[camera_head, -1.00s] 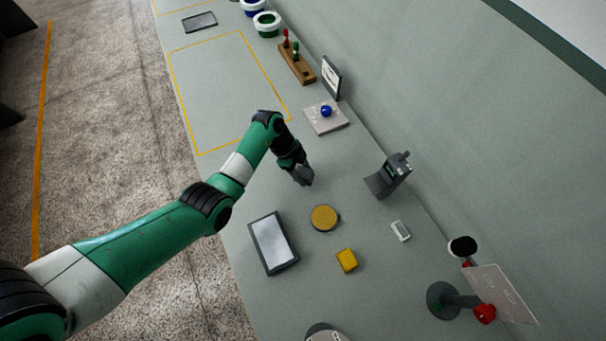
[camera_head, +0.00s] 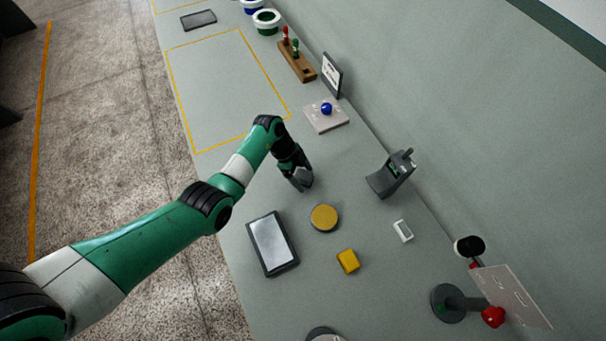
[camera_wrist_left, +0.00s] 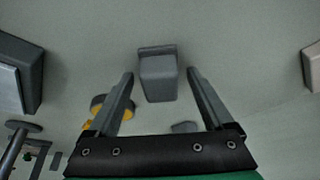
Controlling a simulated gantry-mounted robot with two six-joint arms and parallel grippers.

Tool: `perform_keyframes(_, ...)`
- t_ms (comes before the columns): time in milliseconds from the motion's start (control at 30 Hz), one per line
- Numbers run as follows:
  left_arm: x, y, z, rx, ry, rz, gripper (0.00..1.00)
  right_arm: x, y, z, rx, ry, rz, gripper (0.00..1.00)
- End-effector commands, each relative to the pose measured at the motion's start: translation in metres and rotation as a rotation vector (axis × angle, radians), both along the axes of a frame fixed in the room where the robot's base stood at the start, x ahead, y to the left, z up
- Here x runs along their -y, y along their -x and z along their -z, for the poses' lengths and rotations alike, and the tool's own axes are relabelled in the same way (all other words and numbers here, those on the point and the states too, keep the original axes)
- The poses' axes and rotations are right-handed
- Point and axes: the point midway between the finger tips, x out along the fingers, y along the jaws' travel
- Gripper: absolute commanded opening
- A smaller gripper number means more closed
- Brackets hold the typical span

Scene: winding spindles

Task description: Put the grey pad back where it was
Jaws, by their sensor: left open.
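In the left wrist view a small grey block (camera_wrist_left: 158,80), which I take for the grey pad, shows between the two fingers of my left gripper (camera_wrist_left: 160,72). The fingers are open, with a gap on each side of the block. I cannot tell whether it rests on the table. In the head view my left gripper (camera_head: 302,182) points down over the table, just above a yellow disc (camera_head: 324,217) in the picture. The grey block cannot be told apart from the gripper there. My right gripper is not in view.
A dark-framed tablet (camera_head: 272,243) and a yellow block (camera_head: 348,261) lie below the gripper in the picture. A grey device (camera_head: 390,175) stands right, near a small white item (camera_head: 403,230). A plate with a blue ball (camera_head: 326,117) lies above. The yellow-outlined area (camera_head: 225,90) is clear.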

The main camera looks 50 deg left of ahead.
Motion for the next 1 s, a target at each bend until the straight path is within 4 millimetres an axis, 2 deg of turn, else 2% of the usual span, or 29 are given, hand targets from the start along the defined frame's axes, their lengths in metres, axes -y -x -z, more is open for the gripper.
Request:
perform_keyframes(167, -0.001, 0.0, -0.009, 0.002, -0.001, -0.001, 0.85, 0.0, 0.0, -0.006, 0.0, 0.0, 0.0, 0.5)
perform_keyframes(267, -0.007, 0.003, -0.027, 0.003, -0.001, -0.002, 0.85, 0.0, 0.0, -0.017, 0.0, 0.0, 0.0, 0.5)
perform_keyframes(433, -0.022, 0.011, -0.067, 0.004, -0.001, -0.003, 0.85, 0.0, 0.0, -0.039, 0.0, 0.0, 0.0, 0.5)
perform_keyframes(633, -0.036, 0.019, -0.103, 0.002, -0.001, -0.002, 0.85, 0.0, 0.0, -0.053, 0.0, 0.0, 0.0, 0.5)
perform_keyframes(767, -0.04, 0.022, -0.113, 0.0, 0.0, -0.001, 0.85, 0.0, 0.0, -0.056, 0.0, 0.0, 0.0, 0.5)
perform_keyframes(1000, -0.041, 0.022, -0.114, 0.0, 0.0, -0.001, 0.85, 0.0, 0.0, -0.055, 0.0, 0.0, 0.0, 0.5)
